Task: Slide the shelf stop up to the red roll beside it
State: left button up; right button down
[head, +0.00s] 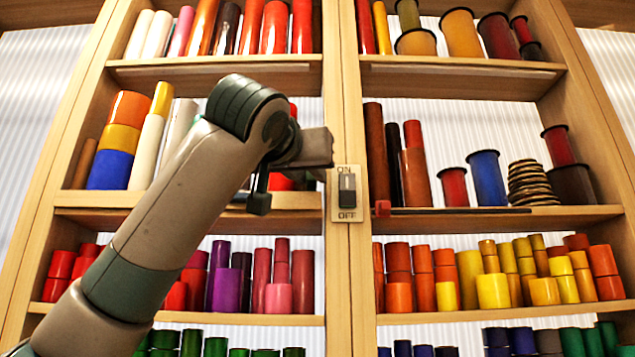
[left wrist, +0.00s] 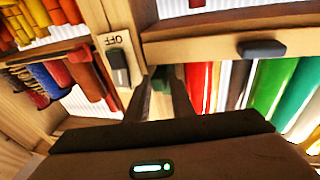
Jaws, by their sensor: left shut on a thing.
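My left gripper (head: 312,150) is at the right end of the middle left shelf, close to the centre post. In the left wrist view, which is upside down, its two fingers (left wrist: 163,88) are closed on the dark shelf stop (left wrist: 161,78). Only a small part of the stop shows. The red roll (left wrist: 196,84) stands upright just right of the fingers there. In the head view the arm hides most of this roll. I cannot tell whether stop and roll touch. My right gripper is not in view.
A switch plate marked ON and OFF (head: 347,194) sits on the centre post, close to the gripper. A dark knob-like piece (left wrist: 262,48) is on the shelf's front edge. Green rolls (left wrist: 272,88) stand past the red ones. Other compartments hold many coloured rolls.

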pick_arm(q)
jog(key=shift+a+b, duration=0.3)
jog(key=shift+a, duration=0.6)
jog(key=o, duration=0.5)
jog(key=shift+a, duration=0.1)
jog(key=shift+s, duration=0.1)
jog(key=b+v, duration=0.6)
jog(key=v, duration=0.3)
dwell(0.7)
